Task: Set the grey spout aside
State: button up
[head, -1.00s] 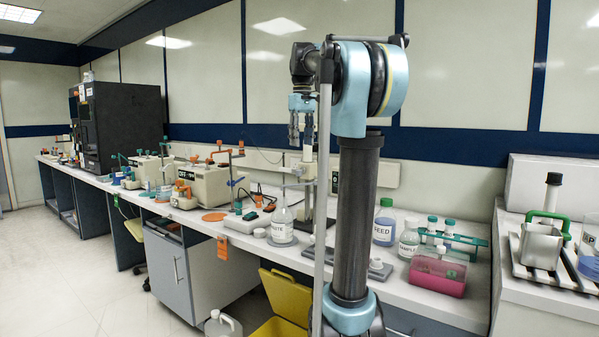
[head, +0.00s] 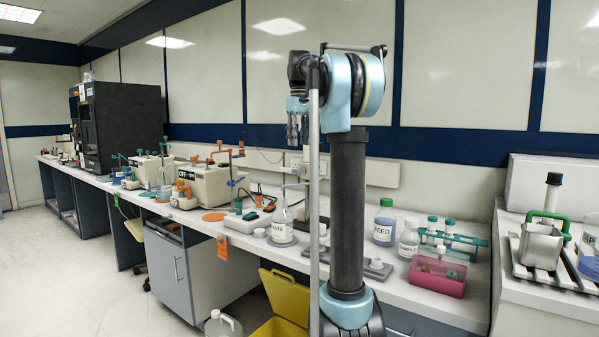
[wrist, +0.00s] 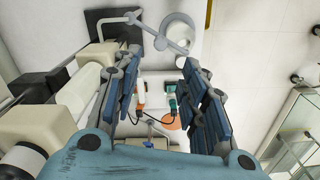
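In the wrist view a thin grey bar (wrist: 117,20), which looks like the grey spout, runs from a dark base toward a round grey-white shape at the upper middle. In the head view a small pale arm (head: 294,186) at the top of the WASTE bottle (head: 282,226) may be the same spout; it is too small to be sure. My gripper (wrist: 160,65) is open and empty, its blue-padded fingers wide apart. The bar lies beyond the fingertips in the picture, with no visible contact. In the head view my gripper (head: 297,125) hangs above the bench near that bottle.
Pale cylindrical equipment (wrist: 75,95) stands close to the left finger. FEED (head: 384,225) and SAMPLE (head: 409,238) bottles and a pink tray (head: 438,278) stand right of my arm. A yellow bin (head: 283,300) is below.

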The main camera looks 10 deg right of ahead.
notch_tip(320, 180, down, 12)
jog(key=shift+r, duration=0.15)
dwell(0.3)
grip_shut()
jog(key=shift+d, duration=0.1)
